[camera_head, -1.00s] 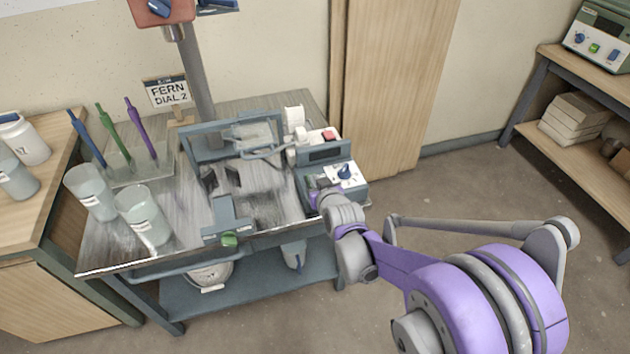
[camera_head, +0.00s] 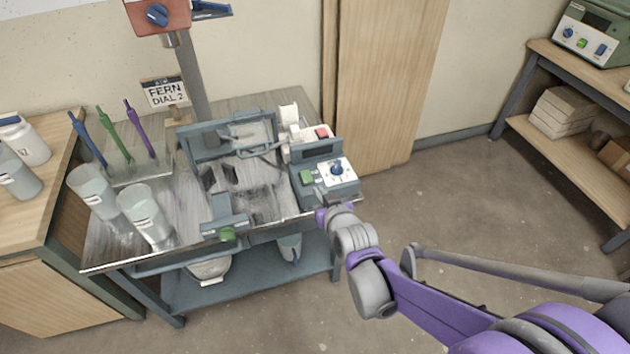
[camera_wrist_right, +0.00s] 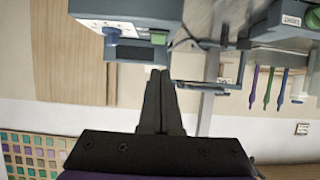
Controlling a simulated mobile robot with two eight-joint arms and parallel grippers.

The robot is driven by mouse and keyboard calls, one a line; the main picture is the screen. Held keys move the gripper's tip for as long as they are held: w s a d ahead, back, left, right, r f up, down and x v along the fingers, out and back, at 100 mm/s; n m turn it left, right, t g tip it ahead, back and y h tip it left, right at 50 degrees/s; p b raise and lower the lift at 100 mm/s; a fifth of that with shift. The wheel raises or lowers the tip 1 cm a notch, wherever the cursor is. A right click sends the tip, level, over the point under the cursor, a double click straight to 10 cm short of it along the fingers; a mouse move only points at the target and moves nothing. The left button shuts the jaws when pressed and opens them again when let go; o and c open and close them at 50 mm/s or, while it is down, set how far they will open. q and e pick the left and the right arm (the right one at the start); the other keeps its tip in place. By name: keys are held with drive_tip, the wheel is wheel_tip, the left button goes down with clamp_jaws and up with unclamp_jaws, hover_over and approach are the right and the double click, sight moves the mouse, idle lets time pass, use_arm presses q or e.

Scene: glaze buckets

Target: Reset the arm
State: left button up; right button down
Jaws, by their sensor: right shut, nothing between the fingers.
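My right arm comes in from the lower right in the head view. Its gripper (camera_head: 322,200) is at the front edge of the control box (camera_head: 323,192), just below the green button (camera_head: 306,177) and the white dial plate with a blue knob (camera_head: 337,169). In the wrist view, the dark fingers (camera_wrist_right: 158,80) are together with nothing between them. The box with its blue knob (camera_wrist_right: 110,36) shows beyond the fingertips, upside down. I cannot tell from the head view whether the fingers touch the box. My left gripper is not in view.
A side table (camera_head: 35,225) stands at left, a shelf at right. The floor (camera_head: 480,200) between is clear.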

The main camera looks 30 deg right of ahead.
drive_tip(key=shift+s+a, duration=0.1)
drive_tip(key=shift+s, duration=0.2)
idle(0.4)
drive_tip(key=s+a+r+n+g+y+p, duration=0.1)
drive_tip(key=s+a+r+g+p, duration=0.2)
drive_tip(key=s+a+p, duration=0.2)
drive_tip(key=s+a+r+n+g+y+p, duration=0.1)
drive_tip(key=s+a+r+g+y+p, duration=0.1)
drive_tip(key=s+a+r+g+p, duration=0.2)
drive_tip(key=s+a+p, duration=0.1)
drive_tip(key=s+a, duration=0.2)
drive_tip(key=s, duration=0.5)
drive_tip(key=shift+s+r+n, duration=0.2)
drive_tip(key=shift+s+n, duration=0.05)
drive_tip(key=shift+n, duration=0.05)
drive_tip(key=shift+d, duration=0.2)
